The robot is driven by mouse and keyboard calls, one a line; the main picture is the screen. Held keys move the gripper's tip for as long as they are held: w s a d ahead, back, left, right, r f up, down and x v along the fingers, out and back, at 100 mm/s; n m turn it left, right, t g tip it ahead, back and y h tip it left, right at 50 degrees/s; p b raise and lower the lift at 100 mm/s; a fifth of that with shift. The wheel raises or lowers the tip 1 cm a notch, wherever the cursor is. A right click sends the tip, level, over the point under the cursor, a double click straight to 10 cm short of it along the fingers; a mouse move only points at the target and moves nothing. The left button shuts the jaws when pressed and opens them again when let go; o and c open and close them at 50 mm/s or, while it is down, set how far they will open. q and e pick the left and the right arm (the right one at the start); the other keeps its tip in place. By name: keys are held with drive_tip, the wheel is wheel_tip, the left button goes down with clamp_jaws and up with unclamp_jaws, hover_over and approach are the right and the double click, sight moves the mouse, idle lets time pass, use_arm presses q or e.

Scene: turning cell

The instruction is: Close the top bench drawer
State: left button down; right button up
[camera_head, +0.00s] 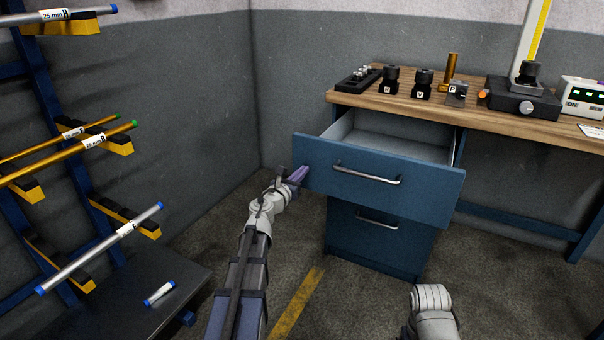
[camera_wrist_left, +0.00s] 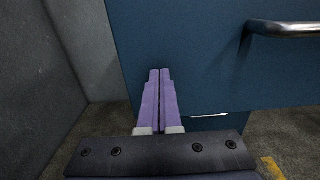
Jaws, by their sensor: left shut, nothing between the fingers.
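The top bench drawer (camera_head: 378,183) is blue with a curved metal handle (camera_head: 366,174). It is pulled out, and its empty grey inside shows from above. My left gripper (camera_head: 302,172) is at the left end of the drawer front, left of the handle. In the left wrist view its purple fingers (camera_wrist_left: 158,90) are shut with nothing between them. They point at the blue drawer front (camera_wrist_left: 200,60), close to its left edge; I cannot tell whether they touch it. The handle (camera_wrist_left: 285,29) is at the upper right there. My right gripper is not in view.
The lower drawer (camera_head: 375,232) below is shut. Several holders and instruments stand on the wooden bench top (camera_head: 400,97). A rack (camera_head: 75,170) with bars stands at the left. Bare floor (camera_head: 300,235) lies in front of the drawers, and a grey wall is behind.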

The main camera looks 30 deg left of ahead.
use_arm(q)
approach(340, 133)
drive_tip(key=w, duration=0.1)
drive_tip(key=w+d+r, duration=0.1)
drive_tip(key=w, duration=0.1)
drive_tip(key=w+d+r, duration=0.1)
drive_tip(key=shift+w+r, duration=0.2)
drive_tip(key=shift+w, duration=0.05)
drive_tip(key=shift+w+a, duration=0.1)
drive_tip(key=shift+w, duration=0.2)
drive_tip(key=shift+w, duration=0.2)
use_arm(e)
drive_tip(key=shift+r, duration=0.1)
use_arm(q)
drive_tip(key=shift+s, duration=0.35)
drive_tip(key=s, duration=0.6)
drive_tip(key=shift+a, duration=0.1)
drive_tip(key=s, duration=0.8)
drive_tip(key=shift+s+a, duration=0.1)
drive_tip(key=shift+s, duration=0.1)
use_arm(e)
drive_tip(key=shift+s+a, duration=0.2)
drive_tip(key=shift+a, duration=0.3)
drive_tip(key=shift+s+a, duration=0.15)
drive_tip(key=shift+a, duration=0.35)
